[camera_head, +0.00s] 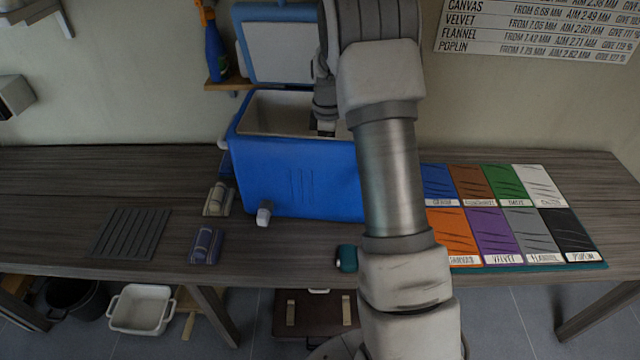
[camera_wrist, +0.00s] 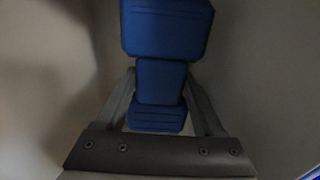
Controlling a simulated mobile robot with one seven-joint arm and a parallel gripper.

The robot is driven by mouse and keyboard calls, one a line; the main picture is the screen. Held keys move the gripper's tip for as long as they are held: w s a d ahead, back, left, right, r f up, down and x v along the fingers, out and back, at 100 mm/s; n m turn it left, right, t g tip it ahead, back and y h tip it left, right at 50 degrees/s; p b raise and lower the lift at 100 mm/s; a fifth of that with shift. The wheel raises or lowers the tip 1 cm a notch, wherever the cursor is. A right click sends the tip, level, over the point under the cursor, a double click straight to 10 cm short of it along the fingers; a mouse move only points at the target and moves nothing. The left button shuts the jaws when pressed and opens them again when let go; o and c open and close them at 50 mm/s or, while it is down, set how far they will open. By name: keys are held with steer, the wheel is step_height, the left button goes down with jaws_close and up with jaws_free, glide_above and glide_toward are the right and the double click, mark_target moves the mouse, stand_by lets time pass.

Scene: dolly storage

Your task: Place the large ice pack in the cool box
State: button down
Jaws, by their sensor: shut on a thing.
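The blue cool box (camera_head: 300,182) stands on the bench with its lid (camera_head: 279,52) tipped up and its pale inside showing. My gripper (camera_head: 323,127) reaches down into its opening from above. In the wrist view my gripper (camera_wrist: 160,84) is shut on the narrow middle of a blue ice pack (camera_wrist: 166,28). The pack's wide end sticks out beyond the fingers, with pale walls around it. In the head view my arm and the box hide the pack. I cannot tell whether the pack touches the box floor.
Small wrapped bundles (camera_head: 206,245) lie left of the box, beside a dark ridged mat (camera_head: 130,233). A teal item (camera_head: 347,258) lies at the bench's front edge. Colour swatches (camera_head: 501,217) cover the right side. A spray bottle (camera_head: 215,50) stands on a shelf behind.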

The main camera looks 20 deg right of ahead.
step_height(320, 180, down, 9)
steer(key=shift+r+b, duration=0.1)
steer(key=shift+b, duration=0.4)
steer(key=shift+f, duration=0.2)
jaws_free()
step_height(320, 180, up, 12)
steer(key=shift+r+p, duration=0.2)
steer(key=shift+p, duration=0.65)
